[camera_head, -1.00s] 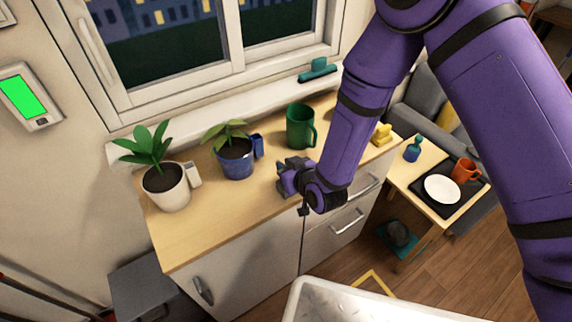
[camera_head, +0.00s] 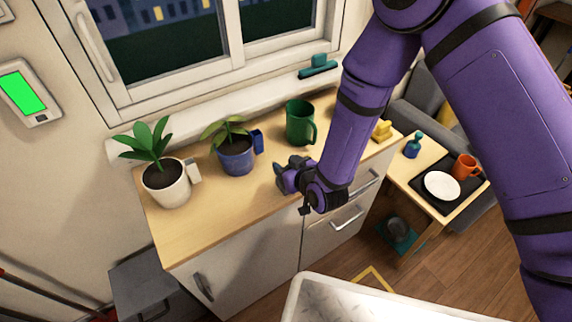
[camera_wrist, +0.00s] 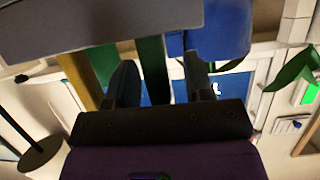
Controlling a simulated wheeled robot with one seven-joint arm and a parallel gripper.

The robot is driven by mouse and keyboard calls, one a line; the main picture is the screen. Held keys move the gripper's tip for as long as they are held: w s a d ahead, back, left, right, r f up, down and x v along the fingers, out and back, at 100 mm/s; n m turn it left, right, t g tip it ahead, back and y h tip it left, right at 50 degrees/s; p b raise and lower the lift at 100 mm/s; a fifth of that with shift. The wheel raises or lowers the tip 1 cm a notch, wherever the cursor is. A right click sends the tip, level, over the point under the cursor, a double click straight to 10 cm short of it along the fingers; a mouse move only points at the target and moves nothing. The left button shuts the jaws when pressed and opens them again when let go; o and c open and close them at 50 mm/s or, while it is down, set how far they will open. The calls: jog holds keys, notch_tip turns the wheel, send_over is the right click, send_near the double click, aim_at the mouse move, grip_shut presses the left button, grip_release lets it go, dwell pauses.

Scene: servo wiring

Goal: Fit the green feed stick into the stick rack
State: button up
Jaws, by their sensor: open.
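My gripper (camera_head: 281,176) is low over the wooden counter, in front of the green mug and right of the blue pot. In the wrist view its two dark fingers (camera_wrist: 163,82) stand apart, open. A narrow dark-green upright strip (camera_wrist: 152,68) shows between them, perhaps the green feed stick; I cannot tell whether a finger touches it. Another green strip (camera_wrist: 104,62) and a yellow strip (camera_wrist: 80,82) stand left of it. A grey block (camera_wrist: 100,25) crosses above them and may be the stick rack. In the head view I cannot make out stick or rack.
A blue pot (camera_head: 236,161) and a white pot (camera_head: 168,188), both planted, stand on the counter (camera_head: 215,215). The green mug (camera_head: 299,123) stands behind my gripper. A yellow object (camera_head: 382,130) is at the right end. The counter's front left is clear.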

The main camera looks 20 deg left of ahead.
jog(key=v, duration=1)
jog(key=shift+d+r, duration=0.15)
jog(key=w+d+r+m+h, duration=0.2)
jog(key=w+d+r+h, duration=0.15)
jog(key=d+r, duration=0.75)
jog(key=w+d+r+m+h, duration=0.25)
jog(key=w+d+r, duration=0.25)
jog(key=d+r, duration=0.6)
jog(key=s+d+r+m+g+h, duration=0.1)
jog(key=s+d+r+m+h, duration=0.1)
jog(key=s+d+r, duration=0.5)
jog(key=s+d+r+m+g+h, duration=0.2)
jog(key=s+d+r, duration=0.6)
jog(key=s, duration=0.7)
jog(key=shift+d+r+m+g, duration=0.3)
jog(key=shift+d+r+m, duration=0.05)
jog(key=shift+d+m, duration=0.3)
